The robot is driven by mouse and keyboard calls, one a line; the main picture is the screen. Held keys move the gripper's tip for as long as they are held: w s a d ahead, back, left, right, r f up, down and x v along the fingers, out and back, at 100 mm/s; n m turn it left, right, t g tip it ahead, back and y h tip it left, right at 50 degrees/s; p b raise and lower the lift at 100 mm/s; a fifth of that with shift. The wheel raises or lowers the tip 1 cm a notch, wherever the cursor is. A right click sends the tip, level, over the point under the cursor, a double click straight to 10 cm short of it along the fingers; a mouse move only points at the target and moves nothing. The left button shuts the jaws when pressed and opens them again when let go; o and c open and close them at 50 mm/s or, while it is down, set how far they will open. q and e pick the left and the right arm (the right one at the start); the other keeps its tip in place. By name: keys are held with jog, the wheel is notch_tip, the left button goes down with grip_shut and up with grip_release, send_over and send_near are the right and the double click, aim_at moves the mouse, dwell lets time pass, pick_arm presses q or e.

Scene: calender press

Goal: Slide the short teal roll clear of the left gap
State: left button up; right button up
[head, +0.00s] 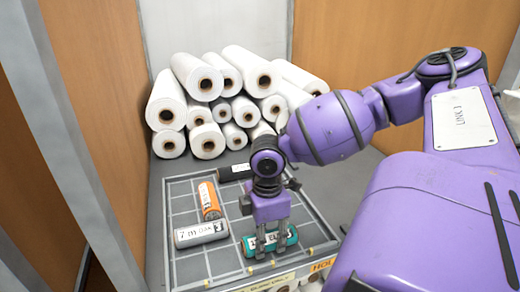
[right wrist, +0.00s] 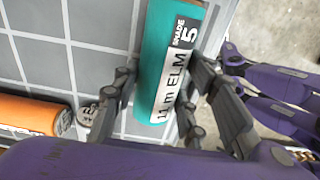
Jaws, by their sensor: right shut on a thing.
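The short teal roll (head: 291,237) lies on the front right part of a grey gridded tray (head: 190,266). Its label reads "11 m ELM" and "SHADE 5" in the right wrist view (right wrist: 153,45). My right gripper (head: 270,249) points down over the roll, with fingers on both sides of it. In the right wrist view the fingers (right wrist: 165,85) close around the roll's label part. The roll seems to rest on the tray; whether it is lifted slightly I cannot tell. My left gripper is not in view.
A grey roll (head: 200,234) and an orange roll (head: 208,200) lie left of the teal roll. A black roll (head: 234,172) lies at the tray's back. Several white rolls (head: 167,100) are stacked behind. Bare tray lies in front of the grey roll.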

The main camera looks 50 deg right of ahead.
aim_at(266, 235)
jog(key=o, duration=1.3)
notch_tip(266, 235, up, 12)
jog(key=shift+r, duration=0.1)
